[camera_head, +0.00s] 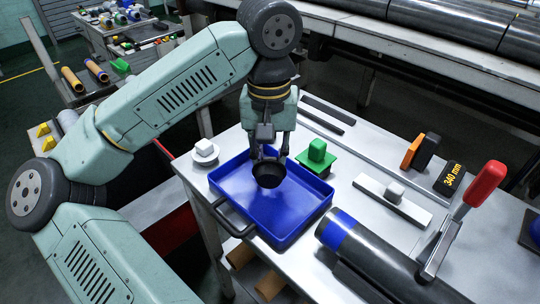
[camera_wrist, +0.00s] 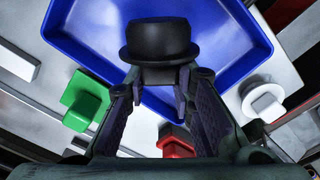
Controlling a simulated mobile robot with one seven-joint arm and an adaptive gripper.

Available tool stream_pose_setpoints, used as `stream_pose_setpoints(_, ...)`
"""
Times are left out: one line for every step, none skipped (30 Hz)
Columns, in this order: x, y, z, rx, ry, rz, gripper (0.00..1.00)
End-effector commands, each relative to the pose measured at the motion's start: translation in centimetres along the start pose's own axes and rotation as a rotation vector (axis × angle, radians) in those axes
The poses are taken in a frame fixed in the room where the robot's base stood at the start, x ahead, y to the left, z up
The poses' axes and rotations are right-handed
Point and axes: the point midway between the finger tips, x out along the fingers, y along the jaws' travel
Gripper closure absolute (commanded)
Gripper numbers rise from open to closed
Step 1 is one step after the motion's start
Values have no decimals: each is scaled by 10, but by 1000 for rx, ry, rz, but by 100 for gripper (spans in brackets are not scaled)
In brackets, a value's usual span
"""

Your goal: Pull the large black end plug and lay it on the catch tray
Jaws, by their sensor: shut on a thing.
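My gripper (camera_head: 269,157) is shut on the large black end plug (camera_head: 269,175) and holds it over the blue catch tray (camera_head: 236,210). In the wrist view the black plug (camera_wrist: 160,40) sits between the fingertips (camera_wrist: 160,72), with its wide flange toward the gripper. The blue tray (camera_wrist: 235,20) lies behind it there. I cannot tell how far the plug is above the tray floor. No other thing shows inside the tray.
A green block on a green base (camera_head: 316,158) stands behind the tray's right side. A white knob on a round base (camera_head: 205,152) stands at its left. A dark roll with a blue band (camera_head: 345,235) and a red-handled lever (camera_head: 485,184) are at the right.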

Motion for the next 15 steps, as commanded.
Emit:
stream_pose_setpoints(-1,0,0,0,0,0,100)
stream_pose_setpoints(-1,0,0,0,0,0,100)
stream_pose_setpoints(-1,0,0,0,0,0,100)
stream_pose_setpoints(-1,0,0,0,0,0,100)
stream_pose_setpoints(0,0,0,0,0,0,100)
stream_pose_setpoints(0,0,0,0,0,0,100)
stream_pose_setpoints(0,0,0,0,0,0,100)
stream_pose_setpoints(1,0,0,0,0,0,100)
stream_pose_setpoints(2,0,0,0,0,0,100)
stream_pose_setpoints(3,0,0,0,0,0,100)
stream_pose_setpoints(4,0,0,0,0,0,100)
stream_pose_setpoints(5,0,0,0,0,0,100)
stream_pose_setpoints(6,0,0,0,0,0,100)
stream_pose_setpoints(7,0,0,0,0,0,100)
stream_pose_setpoints(8,0,0,0,0,0,100)
